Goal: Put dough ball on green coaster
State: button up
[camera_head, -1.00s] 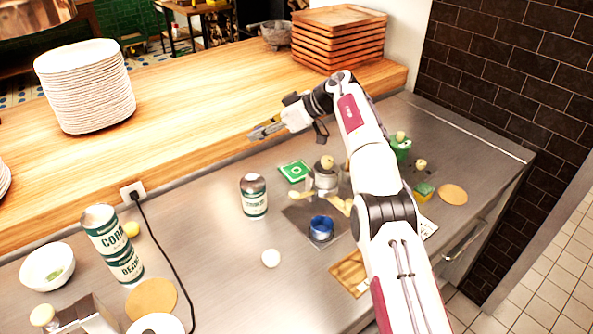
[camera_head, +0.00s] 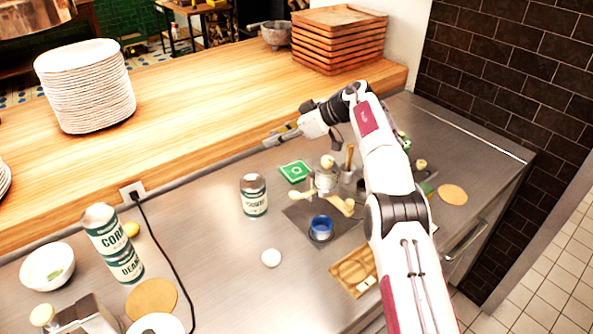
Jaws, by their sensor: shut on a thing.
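My gripper (camera_head: 272,140) is above the steel counter's back edge, up and left of the green coaster (camera_head: 295,171). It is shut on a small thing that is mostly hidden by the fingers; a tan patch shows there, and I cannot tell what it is. The green coaster is square with a pale mark in its middle and lies flat on the counter, with nothing on it. A round white ball (camera_head: 271,258), which looks like a dough ball, rests on the open counter at the front, well apart from my gripper.
A green-labelled can (camera_head: 254,196) stands left of the coaster. A metal canister (camera_head: 326,179) and a blue cup (camera_head: 321,228) stand on and beside a dark mat. Stacked cans (camera_head: 112,243) and a white bowl (camera_head: 47,266) are at left. A black cord (camera_head: 168,255) crosses the counter.

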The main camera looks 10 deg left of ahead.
aim_at(283, 169)
jog(key=shift+w+d+f, duration=0.25)
jog(key=shift+d+f, duration=0.2)
jog(key=shift+d, duration=0.25)
jog(key=shift+f, duration=2)
jog(key=shift+f, duration=2)
jog(key=shift+f, duration=0.15)
jog(key=o, duration=1.1)
jog(key=shift+o, duration=0.2)
